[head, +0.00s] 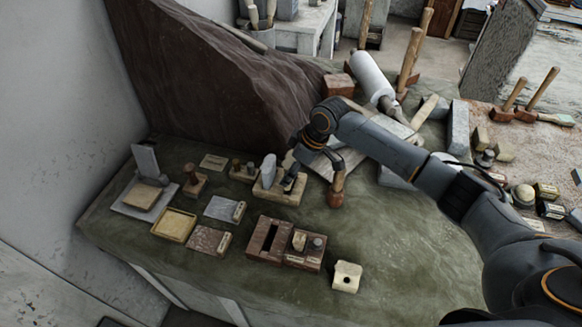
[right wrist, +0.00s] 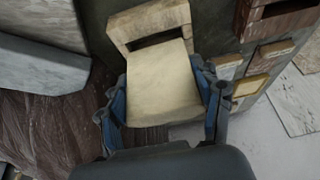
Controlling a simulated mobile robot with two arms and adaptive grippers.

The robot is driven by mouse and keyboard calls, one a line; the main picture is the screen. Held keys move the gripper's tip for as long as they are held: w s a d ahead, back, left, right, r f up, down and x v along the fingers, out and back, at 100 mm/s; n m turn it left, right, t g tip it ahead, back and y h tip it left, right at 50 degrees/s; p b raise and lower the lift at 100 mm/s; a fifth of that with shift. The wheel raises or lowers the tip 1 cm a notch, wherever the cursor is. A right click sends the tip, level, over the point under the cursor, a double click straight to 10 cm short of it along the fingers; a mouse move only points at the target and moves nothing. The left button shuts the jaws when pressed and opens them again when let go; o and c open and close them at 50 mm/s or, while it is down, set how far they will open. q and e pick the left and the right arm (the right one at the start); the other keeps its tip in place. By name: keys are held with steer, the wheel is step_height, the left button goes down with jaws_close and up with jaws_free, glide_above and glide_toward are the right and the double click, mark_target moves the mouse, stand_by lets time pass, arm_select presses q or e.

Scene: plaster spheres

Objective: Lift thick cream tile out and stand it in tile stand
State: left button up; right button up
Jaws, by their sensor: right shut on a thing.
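The thick cream tile (right wrist: 162,85) is between the two blue-padded fingers of my right gripper (right wrist: 163,105) in the right wrist view. The gripper is shut on it. A pale block with a dark slot (right wrist: 150,22) lies just beyond the tile's far edge. I cannot tell whether the tile's lower edge is in a slot or above it. In the head view my right gripper (head: 288,184) is low over this slotted block (head: 268,195), and a grey upright tile (head: 268,171) stands beside the gripper. My left gripper is not in view.
A dark red-brown box with an open slot (head: 264,240) and a cream block with a hole (head: 347,277) are nearer the front. Flat tiles (head: 224,209) lie to the left.

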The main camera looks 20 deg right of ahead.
steer(key=shift+p, duration=0.7)
stand_by(0.7)
steer(key=shift+f+b, duration=0.85)
steer(key=shift+f, duration=0.95)
stand_by(0.5)
steer(key=o, duration=1.4)
steer(key=shift+c, duration=0.2)
steer(key=shift+r, duration=0.1)
steer(key=shift+r+p, duration=1.95)
steer(key=shift+p, duration=0.15)
